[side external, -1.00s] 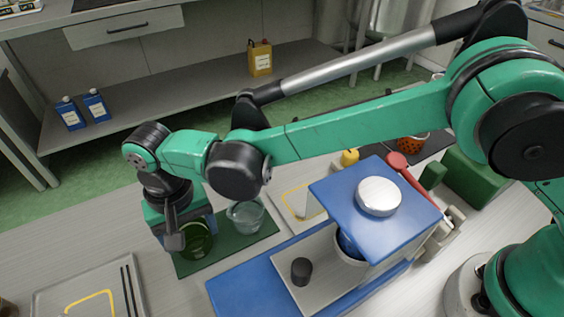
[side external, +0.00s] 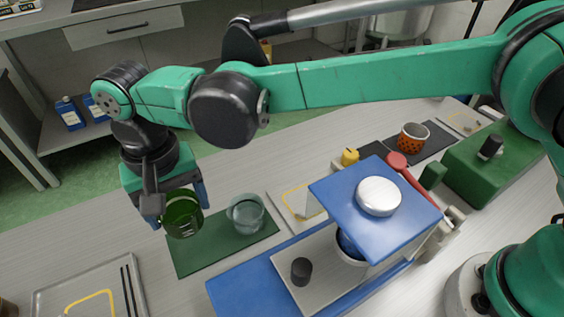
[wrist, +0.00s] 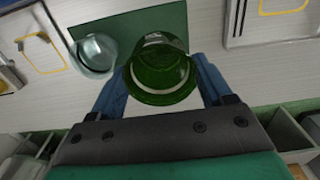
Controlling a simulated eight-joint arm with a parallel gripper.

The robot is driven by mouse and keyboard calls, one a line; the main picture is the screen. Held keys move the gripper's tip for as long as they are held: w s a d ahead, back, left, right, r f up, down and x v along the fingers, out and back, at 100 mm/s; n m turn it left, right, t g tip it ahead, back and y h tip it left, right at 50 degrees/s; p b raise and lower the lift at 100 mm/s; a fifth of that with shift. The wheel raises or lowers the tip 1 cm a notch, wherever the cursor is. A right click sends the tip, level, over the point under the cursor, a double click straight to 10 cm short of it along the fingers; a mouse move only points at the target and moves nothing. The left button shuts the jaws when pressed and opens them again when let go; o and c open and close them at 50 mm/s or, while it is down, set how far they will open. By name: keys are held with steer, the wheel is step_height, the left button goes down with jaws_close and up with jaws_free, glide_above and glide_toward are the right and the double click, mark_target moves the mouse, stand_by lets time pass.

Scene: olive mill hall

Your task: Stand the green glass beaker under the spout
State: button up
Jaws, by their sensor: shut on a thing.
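The green glass beaker (side external: 182,217) is held in my gripper (side external: 178,205), tilted a little and lifted above the dark green mat (side external: 200,262). In the wrist view the green beaker (wrist: 160,72) sits between the two blue fingers of my gripper (wrist: 160,80). A clear glass beaker (side external: 246,213) stands on the mat to its right and also shows in the wrist view (wrist: 94,54). A blue stand with a raised blue top (side external: 340,200) and a silver round cap (side external: 379,196) is at right. I cannot make out a spout.
A grey tray (side external: 50,300) with yellow marking and dark rods lies at lower left. A red-handled part (side external: 397,160), an orange spotted cup (side external: 413,136) and a green block (side external: 480,165) are at right.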

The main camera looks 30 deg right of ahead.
steer(key=shift+w+d+n, duration=0.25)
steer(key=shift+d+n, duration=0.25)
steer(key=shift+n, duration=0.3)
steer(key=d+n, duration=0.2)
steer(key=n, duration=0.2)
steer(key=w+d+n, duration=0.1)
steer(key=d+n, duration=0.2)
steer(key=n, duration=0.1)
steer(key=w+d+n, duration=0.1)
steer(key=d+n, duration=0.1)
steer(key=n, duration=0.3)
steer(key=shift+d+r, duration=0.15)
steer(key=shift+d, duration=0.25)
steer(key=d+n, duration=0.3)
steer(key=n, duration=0.3)
steer(key=d+n, duration=0.4)
steer(key=n, duration=0.2)
steer(key=d+f+n, duration=0.1)
steer(key=d+n, duration=0.2)
steer(key=n, duration=0.4)
steer(key=shift+s+d, duration=0.3)
step_height(320, 180, down, 5)
steer(key=shift+s+f, duration=0.2)
steer(key=shift+f, duration=0.1)
steer(key=shift+s, duration=1.3)
